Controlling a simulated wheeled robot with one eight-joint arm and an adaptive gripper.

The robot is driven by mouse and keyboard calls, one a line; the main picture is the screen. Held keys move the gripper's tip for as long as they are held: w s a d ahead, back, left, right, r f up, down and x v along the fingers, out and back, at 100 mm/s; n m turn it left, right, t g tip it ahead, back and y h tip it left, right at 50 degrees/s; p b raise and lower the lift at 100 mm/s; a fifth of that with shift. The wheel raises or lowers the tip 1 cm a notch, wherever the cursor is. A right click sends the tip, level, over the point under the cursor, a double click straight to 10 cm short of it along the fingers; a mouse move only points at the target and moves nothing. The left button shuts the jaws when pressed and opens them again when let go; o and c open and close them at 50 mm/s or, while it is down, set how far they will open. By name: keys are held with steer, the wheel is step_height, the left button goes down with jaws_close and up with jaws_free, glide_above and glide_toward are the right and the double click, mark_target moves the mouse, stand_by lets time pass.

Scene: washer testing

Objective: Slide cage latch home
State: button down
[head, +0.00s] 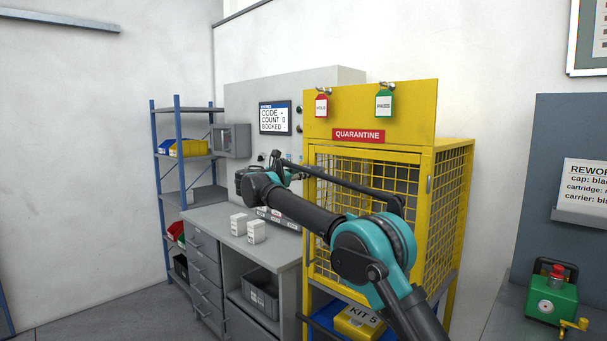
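The yellow quarantine cage (368,116) stands right of centre in the head view, with mesh front and side panels. Its front mesh door (323,262) looks closed, but my arm crosses much of it. A small grey upright fitting (429,185) sits on the front right post; I cannot tell whether it is the latch or a hinge. My arm reaches from the lower right across the cage front to its left edge. My gripper (292,177) seems to be the small dark end by that edge. Its fingers are too small and hidden to read, and contact cannot be told.
A grey bench (222,219) with white boxes (256,232) stands left of the cage, below a wall display (275,118). Red and green tags (384,104) hang on the cage top. A yellow KIT 5 box (358,322) is low down. A green device (552,301) is right.

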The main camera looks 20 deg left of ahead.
steer(key=shift+a, duration=0.15)
steer(key=c, duration=1.3)
jaws_free()
steer(key=shift+c, duration=0.2)
steer(key=v, duration=1.2)
